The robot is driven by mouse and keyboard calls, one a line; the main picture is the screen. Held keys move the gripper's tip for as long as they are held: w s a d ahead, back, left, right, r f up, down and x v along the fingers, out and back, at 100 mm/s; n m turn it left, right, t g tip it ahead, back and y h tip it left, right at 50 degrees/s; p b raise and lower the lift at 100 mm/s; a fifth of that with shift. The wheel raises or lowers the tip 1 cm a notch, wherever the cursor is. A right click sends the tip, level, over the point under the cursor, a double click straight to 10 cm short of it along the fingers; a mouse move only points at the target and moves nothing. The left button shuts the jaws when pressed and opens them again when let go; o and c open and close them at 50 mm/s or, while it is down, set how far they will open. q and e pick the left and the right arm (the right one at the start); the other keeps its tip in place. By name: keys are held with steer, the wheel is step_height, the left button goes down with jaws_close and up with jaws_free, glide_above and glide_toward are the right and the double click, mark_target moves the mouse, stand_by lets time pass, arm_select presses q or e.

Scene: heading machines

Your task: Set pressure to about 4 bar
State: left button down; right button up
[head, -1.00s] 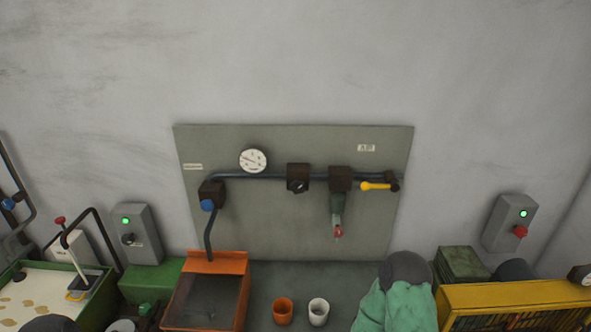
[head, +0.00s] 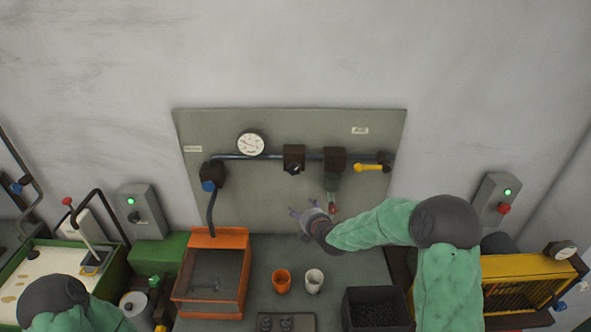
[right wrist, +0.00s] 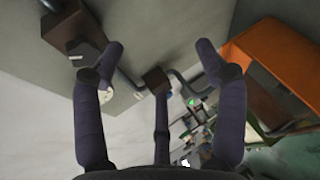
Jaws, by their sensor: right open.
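A round white pressure gauge (head: 251,143) sits on the pipe of the grey wall panel (head: 270,200); its reading is too small to tell. To its right is a dark block with a black knob (head: 293,168). My right gripper (head: 302,209) is open and empty, below that knob and in front of the panel's lower part. In the right wrist view its fingers (right wrist: 163,60) are spread, touching nothing I can make out. The dark block (right wrist: 72,28) with the black knob shows at upper left there, and the gauge (right wrist: 106,92) is partly hidden by a finger. My left gripper is out of view.
A dark block with a hanging red-tipped bowl (head: 332,192) and a yellow lever (head: 367,168) are right of the knob. A blue knob (head: 208,185) is at the left. An orange box (head: 217,240), orange cup (head: 281,281), white cup (head: 314,281) and black bin (head: 376,307) stand below.

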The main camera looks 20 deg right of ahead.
mark_target(296, 170)
steer(key=w+d+r+n+t, duration=0.2)
steer(key=w+r+n, duration=0.15)
steer(key=r, duration=0.65)
steer(key=shift+n, duration=0.45)
steer(key=shift+p+x, duration=1.3)
steer(key=shift+x, duration=4)
steer(key=shift+r, duration=0.15)
steer(key=c, duration=1.1)
